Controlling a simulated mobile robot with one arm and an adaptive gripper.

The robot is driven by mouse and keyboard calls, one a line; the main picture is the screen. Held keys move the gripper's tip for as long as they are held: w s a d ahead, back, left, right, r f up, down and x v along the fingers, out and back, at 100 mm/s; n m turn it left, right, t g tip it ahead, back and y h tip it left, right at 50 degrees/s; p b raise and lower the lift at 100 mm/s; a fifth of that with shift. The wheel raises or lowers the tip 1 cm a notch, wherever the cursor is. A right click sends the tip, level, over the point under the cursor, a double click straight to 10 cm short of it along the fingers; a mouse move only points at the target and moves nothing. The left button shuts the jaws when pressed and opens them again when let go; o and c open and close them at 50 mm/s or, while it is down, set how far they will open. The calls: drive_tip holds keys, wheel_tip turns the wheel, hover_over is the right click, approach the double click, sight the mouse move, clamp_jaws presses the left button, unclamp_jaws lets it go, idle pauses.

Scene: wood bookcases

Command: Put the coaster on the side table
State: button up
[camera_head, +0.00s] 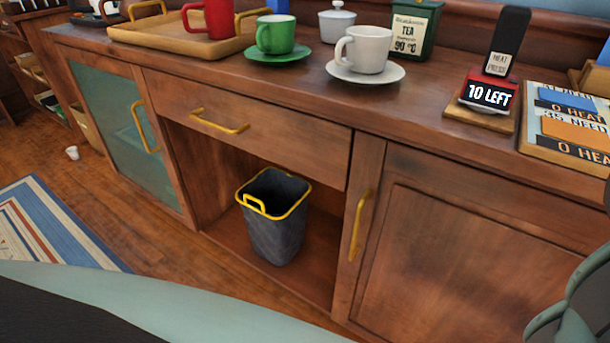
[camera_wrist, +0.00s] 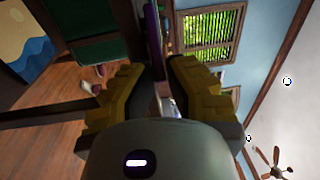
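In the wrist view, my gripper (camera_wrist: 157,75) has its two yellow-and-black fingers close together. A thin purple thing (camera_wrist: 152,32), seen edge-on, stands between the fingertips and sticks out beyond them. It looks like the coaster held in the grip, though its flat face is hidden. My gripper is not clearly seen in the head view. I cannot make out a side table in either view.
A long wooden cabinet (camera_head: 430,150) fills the head view. On it are a green cup (camera_head: 276,34), a white cup (camera_head: 366,50), a wooden tray (camera_head: 150,38) and a red-and-black sign (camera_head: 488,92). A grey bin (camera_head: 275,225) stands in its open bay. A striped rug (camera_head: 55,225) lies left.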

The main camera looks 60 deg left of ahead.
drive_tip(key=o, duration=0.4)
drive_tip(key=shift+r, duration=0.1)
